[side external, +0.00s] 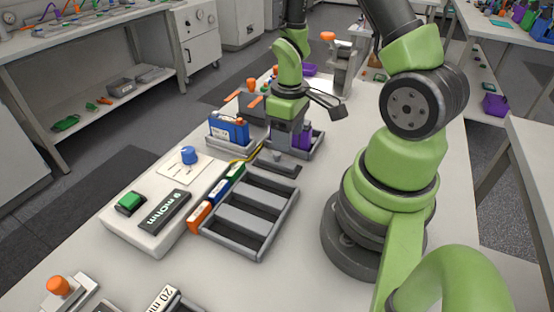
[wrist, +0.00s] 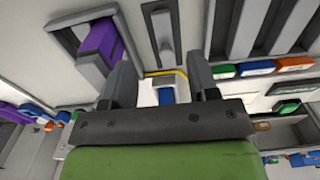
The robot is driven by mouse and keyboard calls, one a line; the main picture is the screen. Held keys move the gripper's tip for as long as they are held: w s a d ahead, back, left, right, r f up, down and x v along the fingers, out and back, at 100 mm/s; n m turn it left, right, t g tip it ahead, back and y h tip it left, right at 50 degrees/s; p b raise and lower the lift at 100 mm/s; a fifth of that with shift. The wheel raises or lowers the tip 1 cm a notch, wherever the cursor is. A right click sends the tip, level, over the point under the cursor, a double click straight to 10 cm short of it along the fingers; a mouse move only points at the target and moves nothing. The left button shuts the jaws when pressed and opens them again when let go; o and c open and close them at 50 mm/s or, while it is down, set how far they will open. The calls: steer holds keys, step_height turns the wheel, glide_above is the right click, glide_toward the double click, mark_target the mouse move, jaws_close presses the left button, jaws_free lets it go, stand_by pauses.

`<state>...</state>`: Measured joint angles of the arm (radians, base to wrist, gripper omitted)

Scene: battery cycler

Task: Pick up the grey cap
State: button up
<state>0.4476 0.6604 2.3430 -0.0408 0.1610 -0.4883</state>
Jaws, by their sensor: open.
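A small grey cap (side external: 277,155) appears to sit on a flat grey plate (side external: 290,169) behind the slotted tray. In the wrist view the grey cap (wrist: 165,47) shows on its plate, just beyond the fingertips. My gripper (side external: 287,140) points down close to the plate; in the wrist view my gripper (wrist: 163,72) has its two fingers well apart with no object clearly held between them. I cannot tell its exact height over the cap.
A purple block (side external: 303,138) stands in a grey tray close to my gripper. A blue block (side external: 229,129) stands in a holder to the left. A slotted grey tray (side external: 262,247) and a white cycler box (side external: 150,239) lie in front. A yellow wire (side external: 243,158) runs nearby.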

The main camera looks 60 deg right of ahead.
mark_target(285, 163)
steer(key=shift+w+a+f, duration=0.1)
steer(key=shift+w+f, duration=0.05)
steer(key=shift+f, duration=1.65)
steer(key=shift+w+a+f, duration=0.1)
steer(key=shift+f, duration=1.7)
steer(key=c, duration=1)
